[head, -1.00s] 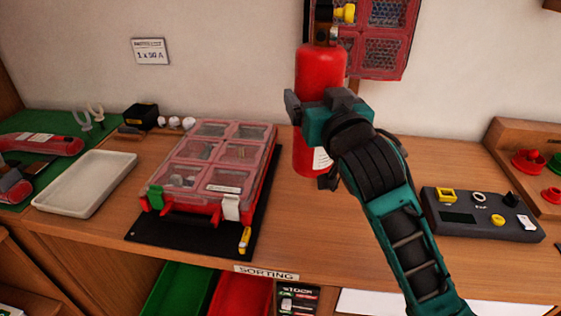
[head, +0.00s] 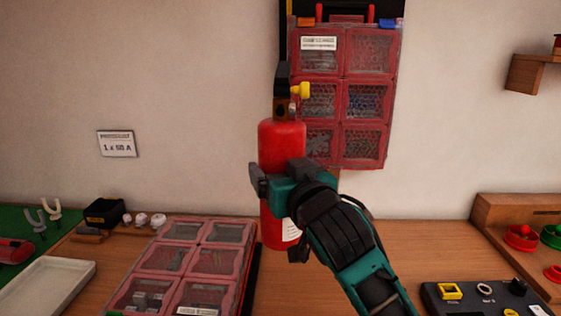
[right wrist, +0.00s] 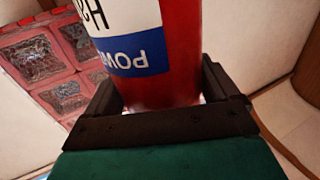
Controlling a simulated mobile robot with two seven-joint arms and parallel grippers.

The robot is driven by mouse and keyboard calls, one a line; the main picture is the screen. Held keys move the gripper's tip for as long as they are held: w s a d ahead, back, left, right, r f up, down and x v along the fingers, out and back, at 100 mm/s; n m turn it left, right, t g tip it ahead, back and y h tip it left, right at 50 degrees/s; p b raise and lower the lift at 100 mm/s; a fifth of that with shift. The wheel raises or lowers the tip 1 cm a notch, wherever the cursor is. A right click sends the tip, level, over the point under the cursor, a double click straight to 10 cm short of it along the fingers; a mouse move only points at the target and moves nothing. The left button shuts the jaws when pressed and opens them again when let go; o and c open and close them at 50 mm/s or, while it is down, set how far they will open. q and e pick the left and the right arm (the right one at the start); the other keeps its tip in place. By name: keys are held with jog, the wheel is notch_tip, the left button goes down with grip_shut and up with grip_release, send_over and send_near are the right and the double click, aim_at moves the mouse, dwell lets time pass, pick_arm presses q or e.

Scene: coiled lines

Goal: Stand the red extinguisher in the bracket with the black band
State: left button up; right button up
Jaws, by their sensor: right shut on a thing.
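The red extinguisher (head: 282,145) is upright in the head view, with a black top and a yellow knob. My right gripper (head: 272,183) is shut around its body below the middle. In the right wrist view the extinguisher (right wrist: 181,50) fills the space between the dark fingers (right wrist: 165,105), its white and blue label showing. The extinguisher appears in front of the wall; how far it is above the bench is hard to tell. My left gripper is out of view. I see no bracket with a black band in these frames.
A red compartment case (head: 345,100) hangs on the wall behind the extinguisher. Another red case (head: 205,262) lies on the bench (head: 385,260), left of it. A dark control box (head: 480,298) and a wooden rack (head: 515,215) stand right. Bare bench lies between.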

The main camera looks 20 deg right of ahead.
aim_at(281, 242)
notch_tip(281, 242, down, 11)
jog(key=shift+b, duration=0.85)
jog(key=shift+f+b, duration=0.5)
jog(key=shift+f, duration=1.8)
jog(key=o, duration=1.7)
jog(key=shift+f, duration=0.3)
jog(key=shift+o, duration=0.6)
